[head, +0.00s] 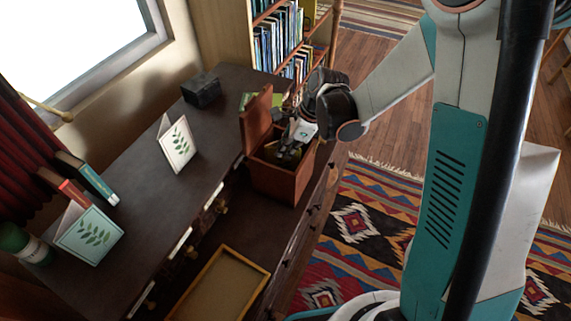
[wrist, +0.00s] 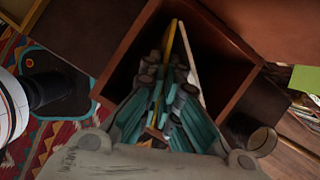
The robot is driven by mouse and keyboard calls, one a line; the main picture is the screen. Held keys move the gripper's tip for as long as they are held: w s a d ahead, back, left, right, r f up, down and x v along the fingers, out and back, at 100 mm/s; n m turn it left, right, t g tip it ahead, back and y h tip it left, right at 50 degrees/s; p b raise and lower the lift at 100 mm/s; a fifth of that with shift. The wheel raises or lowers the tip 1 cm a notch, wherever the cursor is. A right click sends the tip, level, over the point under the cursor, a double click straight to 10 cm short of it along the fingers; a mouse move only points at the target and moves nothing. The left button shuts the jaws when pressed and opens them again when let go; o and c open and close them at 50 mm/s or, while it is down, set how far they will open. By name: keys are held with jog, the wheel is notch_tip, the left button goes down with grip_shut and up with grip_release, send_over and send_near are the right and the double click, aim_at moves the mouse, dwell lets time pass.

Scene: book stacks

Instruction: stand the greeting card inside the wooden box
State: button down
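The wooden box (head: 280,182) is reddish brown and stands on the dark desk with its lid (head: 256,124) raised on the left. My gripper (head: 290,152) points down into the box's open top. The folded card (wrist: 188,52) shows edge-on there, as a yellow strip and a white edge. Its lower edge is hidden, so contact with the box floor cannot be told.
Two other leaf-print cards stand on the desk (head: 140,205), one in the middle (head: 178,143) and one at the near left (head: 90,235). A black box (head: 201,90) stands behind. Books (head: 86,178), a green bottle (head: 27,243) and a wooden tray (head: 218,286) are nearby.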

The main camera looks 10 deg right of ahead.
aim_at(286, 161)
jog(key=shift+f+b, duration=0.75)
jog(key=shift+f, duration=1.9)
jog(key=c, duration=1.8)
grip_release()
jog(key=shift+f, duration=0.1)
jog(key=p+v, duration=0.4)
jog(key=v, duration=0.9)
jog(key=s+d+r+n+t+h, duration=0.2)
jog(key=s+d+r+n+t, duration=0.1)
jog(key=s+r+n, duration=0.4)
jog(key=s+d+r+n+t+h, duration=0.2)
jog(key=s+r+n, duration=0.6)
jog(key=n, duration=0.5)
jog(key=shift+s+d+r+t, duration=0.15)
jog(key=shift+s+d+t, duration=0.45)
jog(key=shift+s+d, duration=0.45)
